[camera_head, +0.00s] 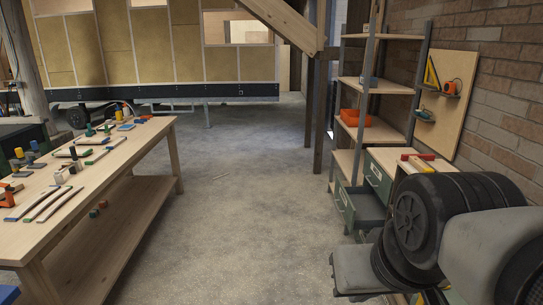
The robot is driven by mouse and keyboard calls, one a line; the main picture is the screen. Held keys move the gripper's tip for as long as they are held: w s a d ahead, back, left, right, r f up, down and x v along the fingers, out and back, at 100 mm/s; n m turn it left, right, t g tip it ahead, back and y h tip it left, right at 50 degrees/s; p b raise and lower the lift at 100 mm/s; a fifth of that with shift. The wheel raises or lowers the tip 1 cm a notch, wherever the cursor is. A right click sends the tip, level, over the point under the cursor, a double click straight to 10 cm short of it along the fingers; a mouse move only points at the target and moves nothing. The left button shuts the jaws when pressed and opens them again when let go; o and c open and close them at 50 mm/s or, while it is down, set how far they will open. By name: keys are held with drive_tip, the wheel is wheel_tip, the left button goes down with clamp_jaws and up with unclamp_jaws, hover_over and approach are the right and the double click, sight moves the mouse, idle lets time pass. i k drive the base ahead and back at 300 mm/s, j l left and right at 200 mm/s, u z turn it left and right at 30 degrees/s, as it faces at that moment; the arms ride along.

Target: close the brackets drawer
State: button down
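A green drawer (344,207) is pulled out to the left from a cabinet at the right, below the shelving. Its label is too small to read, so I cannot tell by name that it is the brackets drawer. A second green drawer front (377,179) with a pale label sits above and behind it and looks shut. My arm fills the lower right and hides part of the cabinet. A grey block at the arm's left end, seemingly my gripper (345,274), is in front of and below the open drawer, apart from it in the picture. Its fingers are not clear.
A wooden workbench (150,135) with tools runs along the left. A shelving rack (369,90) with an orange bin (357,118) stands behind the cabinet, near a wooden post (321,110). A tool board (443,105) hangs on the brick wall. The concrete floor between is clear.

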sight(361, 208)
drive_tip(key=i, duration=1.05)
drive_tip(key=i+j+z, duration=0.1)
drive_tip(key=i, duration=0.95)
drive_tip(key=i+j, duration=0.1)
drive_tip(key=i, duration=0.95)
drive_tip(key=i+z, duration=0.3)
drive_tip(key=i+j+z, duration=0.3)
drive_tip(key=i, duration=0.2)
